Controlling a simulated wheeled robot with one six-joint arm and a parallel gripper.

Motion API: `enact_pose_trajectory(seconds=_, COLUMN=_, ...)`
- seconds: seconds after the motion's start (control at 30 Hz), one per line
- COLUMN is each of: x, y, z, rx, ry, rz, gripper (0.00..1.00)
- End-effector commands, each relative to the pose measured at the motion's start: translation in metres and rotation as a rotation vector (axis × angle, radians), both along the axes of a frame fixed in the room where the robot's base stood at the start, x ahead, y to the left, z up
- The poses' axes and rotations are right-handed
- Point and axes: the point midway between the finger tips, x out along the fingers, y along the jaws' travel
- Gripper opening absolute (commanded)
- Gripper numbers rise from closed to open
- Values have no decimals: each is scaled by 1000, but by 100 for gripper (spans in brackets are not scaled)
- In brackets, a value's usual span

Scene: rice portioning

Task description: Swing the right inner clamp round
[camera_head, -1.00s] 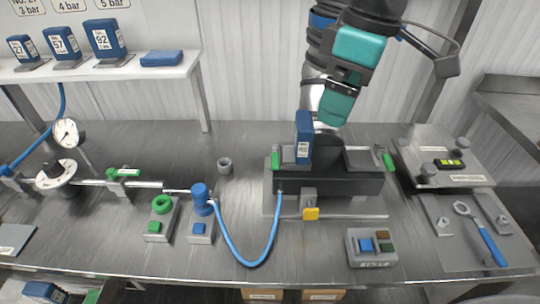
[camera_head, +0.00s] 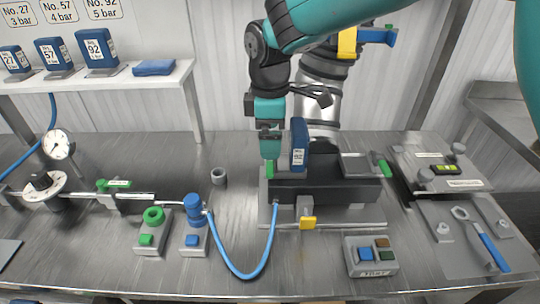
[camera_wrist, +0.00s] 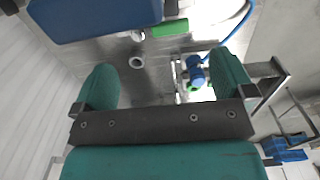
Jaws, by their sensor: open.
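A dark fixture block (camera_head: 330,190) stands on a grey plate at the middle of the bench. A green-handled clamp (camera_head: 269,168) sits at its left end, and another green-handled clamp (camera_head: 382,167) at its right end. My gripper (camera_head: 270,150) points down just above the left clamp's handle, with its jaws open. I cannot tell from the head view whether it touches that handle. In the wrist view, my two teal fingers (camera_wrist: 165,72) are spread with nothing held between them. A green handle (camera_wrist: 170,28) shows beyond them, beside a blue block (camera_wrist: 95,16).
The labelled blue block (camera_head: 299,145) stands upright on the fixture, close right of my gripper. A blue hose (camera_head: 262,262) loops from a blue-capped fitting (camera_head: 194,210) to the fixture. A small grey ring (camera_head: 218,176) stands to the left. A button box (camera_head: 371,256) is in front right.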

Motion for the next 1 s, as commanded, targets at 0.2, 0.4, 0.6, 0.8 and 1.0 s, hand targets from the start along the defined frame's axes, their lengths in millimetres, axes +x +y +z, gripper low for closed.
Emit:
enact_pose_trajectory(seconds=0.2, x=-1, y=0, z=-43, rx=-2, ry=3, rz=0, gripper=100)
enact_pose_trajectory(seconds=0.4, x=0, y=0, z=-64, rx=0, ry=0, rz=-1, gripper=100)
enact_pose_trajectory(seconds=0.6, x=0, y=0, z=-70, rx=0, ry=0, rz=-1, gripper=100)
enact_pose_trajectory(seconds=0.8, x=0, y=0, z=-70, rx=1, ry=0, rz=-1, gripper=91)
enact_pose_trajectory(seconds=1.0, x=0, y=0, z=-69, rx=1, ry=0, rz=-1, gripper=56)
